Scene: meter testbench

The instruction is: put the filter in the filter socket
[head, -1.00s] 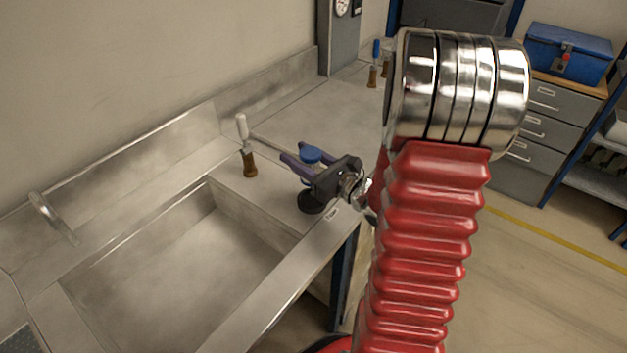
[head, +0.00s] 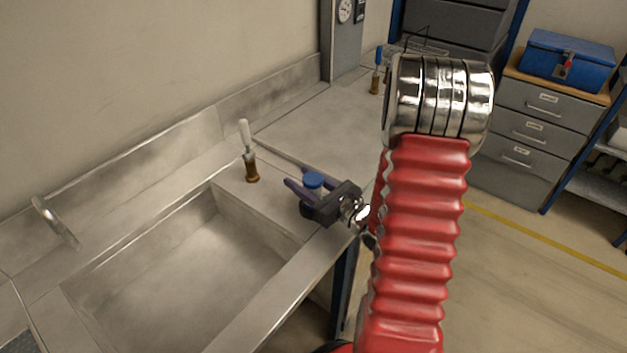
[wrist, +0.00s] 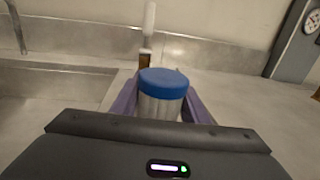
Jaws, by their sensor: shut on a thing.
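The filter is a pale ribbed cylinder with a blue cap (head: 314,180). In the wrist view the filter (wrist: 162,84) stands upright between the two purple fingers. My gripper (head: 305,186) is shut on it, low over the steel bench top to the right of the sink. The gripper also shows in the wrist view (wrist: 160,103). The filter socket cannot be made out now; the gripper covers the spot where a dark round base showed earlier. The filter's lower end is hidden, so I cannot tell whether it touches anything.
A white-handled brass fitting (head: 248,152) stands just behind and left of the gripper. A blue-handled one (head: 377,72) stands farther back. The sink (head: 185,270) lies to the left, with a curved tap (head: 55,221). The bench top (head: 318,128) behind the gripper is largely clear.

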